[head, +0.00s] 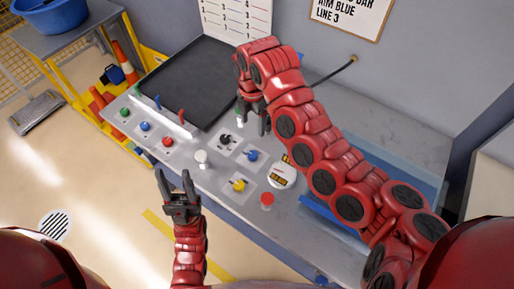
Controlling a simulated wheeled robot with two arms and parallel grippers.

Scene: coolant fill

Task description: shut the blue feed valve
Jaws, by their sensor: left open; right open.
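Several blue parts are on the bench panel: a blue lever (158,102) between two others along the front of the dark tray, a blue knob (145,127) at the left, and a blue knob (252,155) on a pale plate in the middle. I cannot tell from labels which one is the feed valve. My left gripper (175,181) is open and empty in front of the bench's front edge, apart from the controls. My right gripper (253,119) is open above the panel, behind the middle blue knob. A small green-and-white part is partly hidden beside its fingers.
Red (167,142), green (124,112), yellow (239,185) and black (225,139) controls stand close by. The black tray (205,75) lies behind. Open floor is at the left.

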